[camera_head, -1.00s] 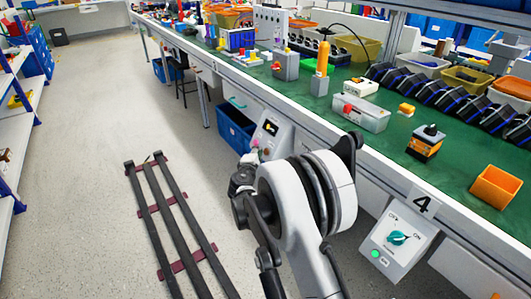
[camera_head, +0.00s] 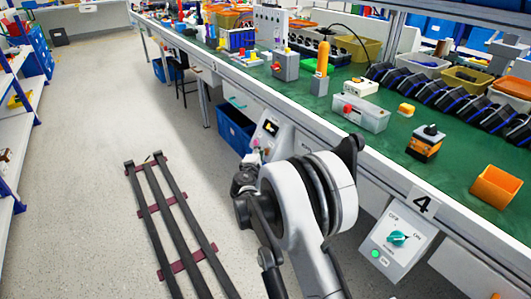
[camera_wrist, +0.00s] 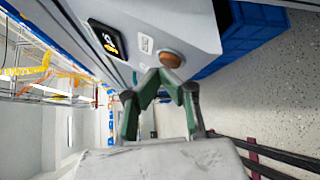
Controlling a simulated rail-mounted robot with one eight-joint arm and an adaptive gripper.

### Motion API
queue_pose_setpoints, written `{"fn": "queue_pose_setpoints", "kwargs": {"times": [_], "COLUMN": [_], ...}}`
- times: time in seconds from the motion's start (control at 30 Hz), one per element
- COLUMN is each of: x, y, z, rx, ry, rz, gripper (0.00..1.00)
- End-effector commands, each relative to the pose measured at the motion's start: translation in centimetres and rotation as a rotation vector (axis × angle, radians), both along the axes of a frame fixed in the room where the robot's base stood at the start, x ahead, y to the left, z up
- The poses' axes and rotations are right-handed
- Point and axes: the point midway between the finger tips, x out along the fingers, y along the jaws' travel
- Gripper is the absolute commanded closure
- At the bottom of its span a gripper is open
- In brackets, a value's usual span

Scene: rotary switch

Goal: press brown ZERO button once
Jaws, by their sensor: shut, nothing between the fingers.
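The brown button (camera_wrist: 171,58) is a round cap on the face of a light grey control box (camera_wrist: 200,25) in the wrist view. My gripper (camera_wrist: 164,73) is shut and empty, with its green-grey fingertips meeting just below the button in the picture. The tips overlap or nearly meet the button's lower edge; I cannot tell whether they touch it. In the head view the control box (camera_head: 283,140) hangs under the bench front, partly hidden behind my arm. My fingertips are not clear there.
A dark display (camera_wrist: 105,39) and a small white label (camera_wrist: 146,45) sit on the same box face. A blue bin (camera_head: 235,130) stands beside the box. A panel with a teal rotary switch (camera_head: 397,238) is further right under the bench (camera_head: 450,200). The left floor has dark rails.

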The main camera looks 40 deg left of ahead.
Motion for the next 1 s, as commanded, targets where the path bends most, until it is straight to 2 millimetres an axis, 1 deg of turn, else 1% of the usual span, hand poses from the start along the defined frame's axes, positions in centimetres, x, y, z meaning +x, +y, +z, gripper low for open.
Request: {"fn": "queue_pose_setpoints", "kwargs": {"times": [1.0], "x": [0.71], "y": [-0.28], "z": [-0.4], "rx": [0.0], "ry": [0.0], "rz": [-0.001], "gripper": [1.0]}}
